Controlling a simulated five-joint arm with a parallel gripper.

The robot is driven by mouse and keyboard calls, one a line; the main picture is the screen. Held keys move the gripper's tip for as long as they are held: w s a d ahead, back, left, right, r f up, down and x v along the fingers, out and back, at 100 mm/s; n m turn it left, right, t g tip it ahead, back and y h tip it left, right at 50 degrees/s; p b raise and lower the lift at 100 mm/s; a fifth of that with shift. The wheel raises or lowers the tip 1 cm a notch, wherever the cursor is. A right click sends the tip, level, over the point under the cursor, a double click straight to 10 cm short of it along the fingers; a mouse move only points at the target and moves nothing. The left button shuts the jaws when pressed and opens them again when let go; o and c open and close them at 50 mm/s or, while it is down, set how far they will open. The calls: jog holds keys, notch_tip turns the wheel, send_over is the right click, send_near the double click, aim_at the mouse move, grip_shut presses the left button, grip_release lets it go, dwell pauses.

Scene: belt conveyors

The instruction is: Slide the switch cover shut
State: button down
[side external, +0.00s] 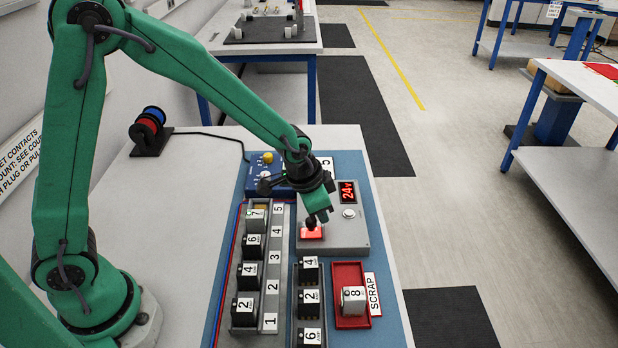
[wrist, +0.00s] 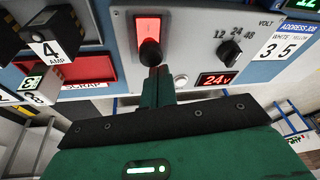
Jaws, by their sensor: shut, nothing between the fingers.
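A red lit rectangular switch (side external: 312,234) sits on the grey panel box, below my gripper in the side view. In the wrist view the red switch face (wrist: 149,27) shows with a black round knob (wrist: 151,54) at its lower end. The frames do not clearly show which part is the sliding cover. My gripper (side external: 321,217) is shut and empty, pointing down beside the knob. In the wrist view its fingertips (wrist: 160,74) are close to the knob; I cannot tell whether they touch it.
A red display (side external: 348,193) reads 24V, with a round button (side external: 349,213) below it. A red scrap tray (side external: 350,318) holds a grey block marked 8 (side external: 354,300). Racks of numbered blocks (side external: 245,275) stand to the left. A dial (wrist: 230,50) lies right of the switch in the wrist view.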

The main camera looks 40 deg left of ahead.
aim_at(318, 226)
jog(key=w, duration=0.1)
jog(key=w+d, duration=0.1)
jog(key=w, duration=0.1)
jog(key=shift+d+r, duration=0.2)
jog(key=shift+d, duration=0.15)
jog(key=a+v, duration=0.1)
jog(key=v, duration=0.9)
jog(key=shift+s+r, duration=0.1)
jog(key=s+a+r+n, duration=0.2)
jog(key=s+a, duration=0.2)
jog(key=s, duration=0.3)
jog(key=s+a+r+n+t, duration=0.1)
jog(key=s+a+r+n, duration=0.1)
jog(key=s, duration=0.4)
jog(key=s+a+r+n+t+y, duration=0.1)
jog(key=s+a+r, duration=0.3)
jog(key=s, duration=0.3)
jog(key=shift+s+a+r+n, duration=0.2)
jog(key=shift+s+a+n, duration=0.2)
jog(key=shift+a, duration=0.4)
